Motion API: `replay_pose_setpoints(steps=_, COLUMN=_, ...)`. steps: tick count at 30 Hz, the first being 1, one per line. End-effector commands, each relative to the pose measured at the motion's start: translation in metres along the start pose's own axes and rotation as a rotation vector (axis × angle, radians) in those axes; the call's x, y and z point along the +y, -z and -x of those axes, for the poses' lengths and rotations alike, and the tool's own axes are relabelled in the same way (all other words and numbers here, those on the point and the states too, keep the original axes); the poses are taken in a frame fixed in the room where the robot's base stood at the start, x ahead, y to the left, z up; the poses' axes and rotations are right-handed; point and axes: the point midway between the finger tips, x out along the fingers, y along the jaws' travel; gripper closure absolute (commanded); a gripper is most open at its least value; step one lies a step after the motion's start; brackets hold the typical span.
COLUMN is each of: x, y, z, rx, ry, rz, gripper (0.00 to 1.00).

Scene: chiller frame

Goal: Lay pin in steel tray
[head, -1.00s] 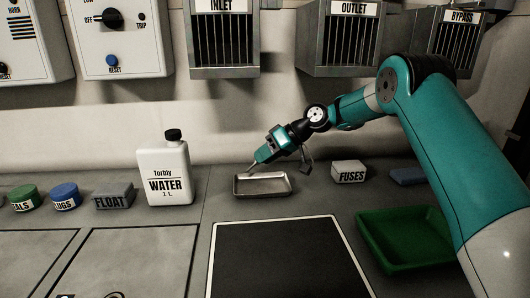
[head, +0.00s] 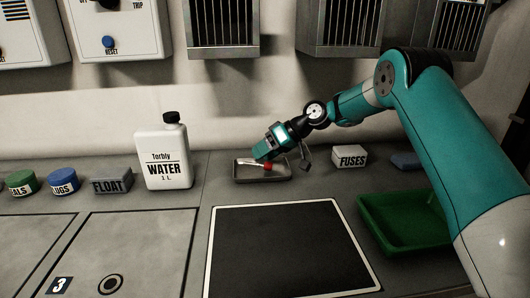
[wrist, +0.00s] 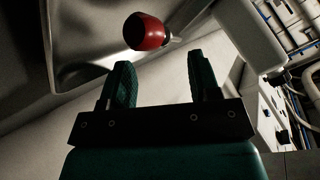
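The steel tray (head: 240,181) stands on the counter, right of the water bottle. My gripper (head: 260,157) is low over the tray. In the wrist view my gripper (wrist: 161,65) is open, with nothing between its two dark green fingers. The pin shows by its red head (wrist: 146,32), just beyond the fingertips, with a short pale stub at its right. In the head view the red head (head: 268,166) is inside the tray's outline, under my gripper. Most of the pin is hidden, and I cannot tell how it touches the tray floor.
The white water bottle (head: 163,158) stands left of the tray. The grey fuses box (head: 350,156) is to the right, with a green bin (head: 405,242) in front of it. A dark panel (head: 290,250) lies flat and clear in front. Caged vents hang on the wall behind.

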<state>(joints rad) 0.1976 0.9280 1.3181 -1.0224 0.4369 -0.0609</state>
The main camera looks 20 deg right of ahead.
Motion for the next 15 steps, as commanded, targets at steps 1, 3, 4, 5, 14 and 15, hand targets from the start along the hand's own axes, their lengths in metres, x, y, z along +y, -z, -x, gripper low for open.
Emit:
replay_pose_setpoints(steps=1, x=0.0, y=0.0, z=0.0, rx=0.0, ry=0.0, rz=0.0, gripper=0.44)
replay_pose_setpoints(steps=3, x=0.0, y=0.0, z=0.0, rx=0.0, ry=0.0, rz=0.0, gripper=0.44)
replay_pose_setpoints(steps=4, x=0.0, y=0.0, z=0.0, rx=0.0, ry=0.0, rz=0.0, gripper=0.44)
replay_pose_setpoints(steps=5, x=0.0, y=0.0, z=0.0, rx=0.0, ry=0.0, rz=0.0, gripper=0.44)
replay_pose_setpoints(steps=14, x=-0.001, y=0.002, z=0.035, rx=0.002, ry=-0.003, rz=-0.001, gripper=0.44)
replay_pose_setpoints(steps=15, x=-0.001, y=0.002, z=0.045, rx=0.003, ry=-0.003, rz=-0.001, gripper=0.44)
